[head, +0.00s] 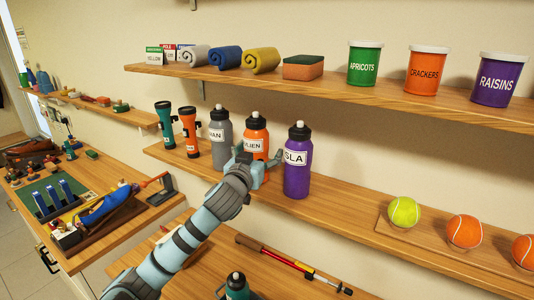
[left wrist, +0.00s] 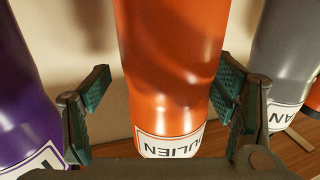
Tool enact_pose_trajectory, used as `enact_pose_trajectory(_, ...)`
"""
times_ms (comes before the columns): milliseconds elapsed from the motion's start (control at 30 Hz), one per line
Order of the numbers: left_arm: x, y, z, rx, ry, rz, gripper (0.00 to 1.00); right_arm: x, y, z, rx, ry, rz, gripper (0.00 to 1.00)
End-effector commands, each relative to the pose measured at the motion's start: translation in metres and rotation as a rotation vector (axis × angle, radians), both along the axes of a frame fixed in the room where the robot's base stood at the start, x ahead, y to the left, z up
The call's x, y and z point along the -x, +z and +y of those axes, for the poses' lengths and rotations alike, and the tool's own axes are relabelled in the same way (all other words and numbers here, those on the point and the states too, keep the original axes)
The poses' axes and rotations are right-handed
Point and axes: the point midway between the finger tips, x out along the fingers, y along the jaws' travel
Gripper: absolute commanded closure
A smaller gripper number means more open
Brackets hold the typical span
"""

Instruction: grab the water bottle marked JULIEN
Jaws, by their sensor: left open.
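The orange water bottle (head: 256,134) stands upright on the middle shelf, its white label partly covered by my gripper in the head view. In the left wrist view, upside down, the orange bottle (left wrist: 172,60) shows a label reading "ULIEN". My left gripper (head: 259,171) is open, with one finger on each side of the bottle. In the left wrist view the left gripper (left wrist: 164,88) has a clear gap at the left finger; the right finger is very close to the bottle, and I cannot tell if it touches. My right gripper is not in view.
A purple bottle (head: 298,168) marked "SLA" stands close on the right, and a grey bottle (head: 220,135) on the left. Two flashlights (head: 188,130) stand further left. An upper shelf (head: 300,88) runs above. The shelf is clear between the purple bottle and the balls (head: 404,212).

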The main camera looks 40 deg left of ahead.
Motion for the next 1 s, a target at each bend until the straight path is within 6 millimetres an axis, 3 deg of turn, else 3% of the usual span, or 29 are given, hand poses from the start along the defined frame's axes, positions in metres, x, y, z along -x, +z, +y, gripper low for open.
enact_pose_trajectory(67, 0.002, 0.001, 0.002, -0.001, 0.004, 0.002, 0.25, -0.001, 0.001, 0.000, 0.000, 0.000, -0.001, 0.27)
enact_pose_trajectory(500, 0.002, 0.001, 0.001, -0.001, 0.003, 0.000, 0.96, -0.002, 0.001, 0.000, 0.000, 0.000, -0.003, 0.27)
enact_pose_trajectory(833, 0.003, 0.006, 0.000, -0.004, 0.001, -0.003, 0.96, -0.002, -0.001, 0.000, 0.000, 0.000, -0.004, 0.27)
enact_pose_trajectory(1000, 0.005, 0.025, 0.000, -0.003, 0.001, -0.005, 0.96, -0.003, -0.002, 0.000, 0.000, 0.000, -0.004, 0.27)
